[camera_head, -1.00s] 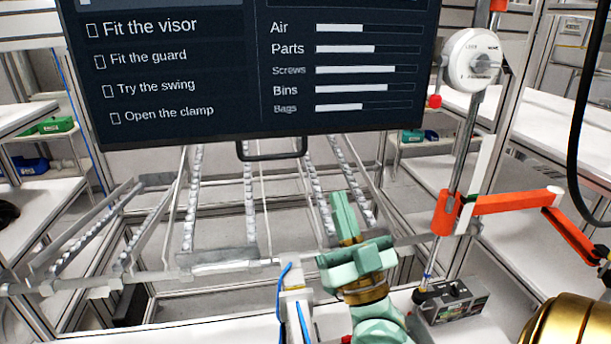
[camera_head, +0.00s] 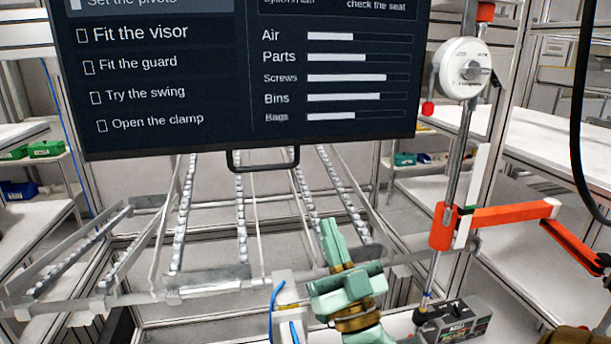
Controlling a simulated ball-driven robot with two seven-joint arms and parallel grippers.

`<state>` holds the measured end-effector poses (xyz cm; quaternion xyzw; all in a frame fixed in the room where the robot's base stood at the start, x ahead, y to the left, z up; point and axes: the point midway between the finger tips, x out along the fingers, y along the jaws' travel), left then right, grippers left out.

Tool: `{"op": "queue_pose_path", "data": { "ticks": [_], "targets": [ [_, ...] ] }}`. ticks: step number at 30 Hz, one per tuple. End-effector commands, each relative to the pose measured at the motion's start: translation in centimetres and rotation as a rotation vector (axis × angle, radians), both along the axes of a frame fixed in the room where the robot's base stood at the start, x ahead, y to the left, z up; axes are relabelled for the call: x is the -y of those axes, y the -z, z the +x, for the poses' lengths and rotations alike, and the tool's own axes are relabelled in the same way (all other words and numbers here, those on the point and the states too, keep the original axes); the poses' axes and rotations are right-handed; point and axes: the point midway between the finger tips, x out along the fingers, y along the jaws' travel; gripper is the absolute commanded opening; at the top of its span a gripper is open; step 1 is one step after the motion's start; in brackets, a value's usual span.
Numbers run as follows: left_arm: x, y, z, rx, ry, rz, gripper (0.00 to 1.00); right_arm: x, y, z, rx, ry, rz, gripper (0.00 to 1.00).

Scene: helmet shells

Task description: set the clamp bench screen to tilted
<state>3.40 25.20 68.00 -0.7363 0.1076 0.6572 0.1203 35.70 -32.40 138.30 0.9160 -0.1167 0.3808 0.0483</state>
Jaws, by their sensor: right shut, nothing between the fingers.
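The clamp bench screen (camera_head: 240,85) is a dark panel with white text and bars, filling the upper left of the head view. Its top is cut off. A dark loop handle (camera_head: 263,167) hangs from the middle of its lower edge. How far the screen leans is hard to tell from this angle. My right gripper (camera_head: 328,230), pale green with a brass wrist, points upward below and to the right of the handle. Its fingers are together and empty, and it looks apart from the handle and the screen. My left gripper is not in view.
Roller rails (camera_head: 240,215) run behind and below the screen. A white round device (camera_head: 463,69) sits on a pole at the right, with an orange jointed arm (camera_head: 510,214) lower down. A dark grey box (camera_head: 452,321) stands at the lower right. White shelves flank both sides.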

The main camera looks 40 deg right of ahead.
Motion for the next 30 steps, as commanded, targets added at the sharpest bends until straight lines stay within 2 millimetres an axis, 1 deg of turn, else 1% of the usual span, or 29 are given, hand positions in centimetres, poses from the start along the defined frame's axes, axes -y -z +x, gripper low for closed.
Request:
{"op": "queue_pose_path", "data": {
  "ticks": [1, 12, 15, 18, 21, 24, 30],
  "targets": [
    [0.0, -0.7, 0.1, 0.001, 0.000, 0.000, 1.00, 0.1, -1.0, 0.5, 0.004, 0.001, 0.000, 0.00],
    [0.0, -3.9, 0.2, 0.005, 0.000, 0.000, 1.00, 1.5, -6.6, 5.8, 0.004, 0.001, -0.002, 0.00],
    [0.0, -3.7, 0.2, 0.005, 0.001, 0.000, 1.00, 1.9, -6.2, 7.5, -0.001, 0.000, -0.003, 0.00],
    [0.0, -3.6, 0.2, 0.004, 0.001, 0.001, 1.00, 2.2, -6.1, 8.6, 0.000, 0.000, -0.001, 0.00],
    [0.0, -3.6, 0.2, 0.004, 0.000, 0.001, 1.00, 2.4, -6.0, 9.3, -0.002, 0.000, -0.002, 0.00],
    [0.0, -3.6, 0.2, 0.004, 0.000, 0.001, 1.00, 2.5, -6.0, 9.6, -0.001, 0.000, -0.001, 0.00],
    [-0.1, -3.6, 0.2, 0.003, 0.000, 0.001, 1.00, 2.5, -6.0, 9.7, -0.001, 0.000, -0.001, 0.00]
  ]
}}
